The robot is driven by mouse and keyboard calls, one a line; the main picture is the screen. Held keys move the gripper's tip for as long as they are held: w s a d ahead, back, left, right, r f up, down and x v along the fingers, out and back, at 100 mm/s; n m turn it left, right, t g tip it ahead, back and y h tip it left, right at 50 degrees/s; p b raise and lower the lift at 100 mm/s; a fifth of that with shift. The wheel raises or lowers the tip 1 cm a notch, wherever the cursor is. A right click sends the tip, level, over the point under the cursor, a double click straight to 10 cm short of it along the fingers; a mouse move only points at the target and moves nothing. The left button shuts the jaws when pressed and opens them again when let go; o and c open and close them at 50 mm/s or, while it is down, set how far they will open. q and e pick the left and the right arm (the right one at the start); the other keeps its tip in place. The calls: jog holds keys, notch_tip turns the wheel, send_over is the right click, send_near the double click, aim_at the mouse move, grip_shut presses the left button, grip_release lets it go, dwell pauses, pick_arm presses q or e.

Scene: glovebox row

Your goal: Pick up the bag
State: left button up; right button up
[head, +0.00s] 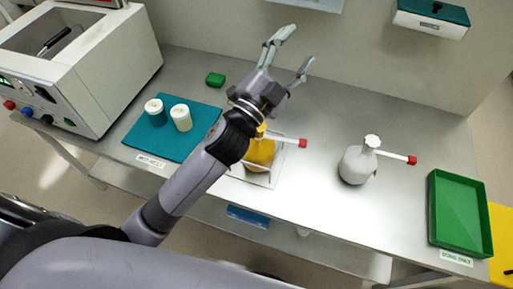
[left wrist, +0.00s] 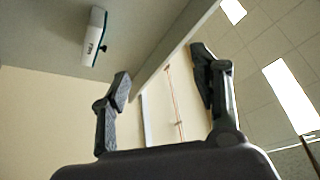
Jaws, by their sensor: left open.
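I cannot make out anything that is clearly a bag in either view. My left gripper (head: 297,50) is open and empty, raised above the back of the grey bench with its fingers toward the wall. In the left wrist view its two fingers (left wrist: 163,76) stand wide apart with only wall and ceiling behind them. My left arm crosses the bench and partly hides a yellow bottle (head: 260,153) with a red tip, standing in a shallow tray. A flat blue item (head: 248,216) shows low, below the bench top; I cannot tell what it is. My right gripper is not in view.
A white bottle (head: 357,163) with a red tip stands right of centre. A green tray (head: 459,215) lies at the right end. A boxy machine (head: 105,70) stands left.

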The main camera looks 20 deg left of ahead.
pick_arm(q)
jog(key=s+d+r+m+g+h, duration=0.5)
jog(key=d+r+m+h, duration=0.4)
jog(key=m+h, duration=0.5)
jog(key=s+d+f+m+g, duration=0.2)
jog(key=s+d+m+g, duration=0.4)
jog(key=m+g, duration=0.8)
jog(key=m+g+y, duration=0.1)
jog(key=m+y, duration=0.6)
jog(key=y, duration=1.4)
send_over(258, 145)
jog(key=w+a, duration=0.1)
jog(key=w, duration=0.1)
notch_tip(258, 145, down, 14)
jog(key=f+p, duration=0.4)
jog(key=f, duration=0.7)
jog(key=shift+w, duration=0.2)
jog(key=shift+f, duration=0.3)
notch_tip(258, 145, down, 4)
jog(key=p, duration=0.2)
jog(key=shift+f+p, duration=0.2)
jog(key=shift+p, duration=0.15)
jog(key=shift+f, duration=0.25)
